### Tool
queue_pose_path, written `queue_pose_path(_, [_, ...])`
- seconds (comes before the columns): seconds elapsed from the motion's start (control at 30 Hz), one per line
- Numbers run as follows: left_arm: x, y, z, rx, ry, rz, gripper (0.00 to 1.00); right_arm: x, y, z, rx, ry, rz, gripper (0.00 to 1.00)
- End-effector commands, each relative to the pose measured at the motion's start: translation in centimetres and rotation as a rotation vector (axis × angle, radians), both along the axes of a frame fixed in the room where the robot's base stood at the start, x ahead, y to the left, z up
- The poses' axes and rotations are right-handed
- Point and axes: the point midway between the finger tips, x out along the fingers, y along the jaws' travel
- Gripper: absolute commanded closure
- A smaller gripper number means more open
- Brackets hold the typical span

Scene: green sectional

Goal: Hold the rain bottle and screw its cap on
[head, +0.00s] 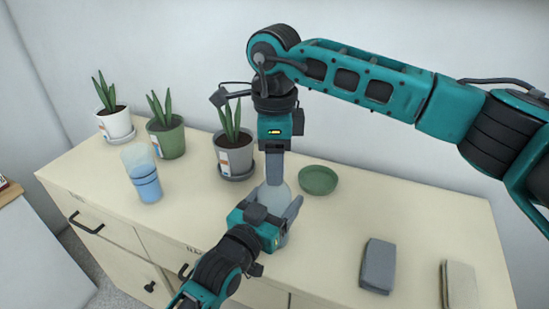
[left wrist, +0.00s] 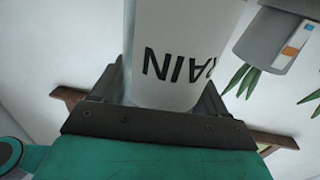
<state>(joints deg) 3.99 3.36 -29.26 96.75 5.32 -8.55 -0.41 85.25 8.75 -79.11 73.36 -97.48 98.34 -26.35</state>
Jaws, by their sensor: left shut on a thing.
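The rain bottle (head: 275,195) is pale and stands on the cabinet top, mostly hidden by my grippers in the head view. In the left wrist view the white bottle (left wrist: 180,45) shows dark letters reading RAIN, upside down. My left gripper (head: 281,204) is shut on the bottle's body, with a finger on each side in the left wrist view (left wrist: 163,95). My right gripper (head: 274,172) points straight down from above, its fingers at the bottle's top. The cap cannot be made out there, and the gap between the right fingers is hidden.
Potted plants (head: 234,160) stand along the back, one close behind the bottle. A blue tumbler (head: 147,188) stands to the left. A green dish (head: 318,180) lies just right of my grippers. A grey block (head: 378,266) and a beige block (head: 460,285) lie front right.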

Motion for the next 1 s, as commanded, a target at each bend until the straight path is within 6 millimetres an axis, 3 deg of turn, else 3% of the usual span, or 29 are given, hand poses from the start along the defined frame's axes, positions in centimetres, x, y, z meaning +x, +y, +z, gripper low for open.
queue_pose_path(0.47, [-0.01,0.0,-0.06,0.001,0.002,0.0,1.0,0.0,0.01,0.03,0.0,0.0,0.0,0.97])
queue_pose_path(0.67, [-0.01,0.0,-0.06,0.001,0.002,0.0,1.0,0.0,0.01,0.03,0.0,0.0,-0.006,0.97])
queue_pose_path(0.7, [-0.01,0.0,-0.06,0.001,0.002,0.0,1.0,0.0,0.02,0.03,0.0,0.0,-0.006,0.58])
queue_pose_path(1.0, [-0.01,0.0,-0.06,0.0,0.001,0.0,1.0,0.0,0.01,0.03,0.0,0.0,-0.006,0.31])
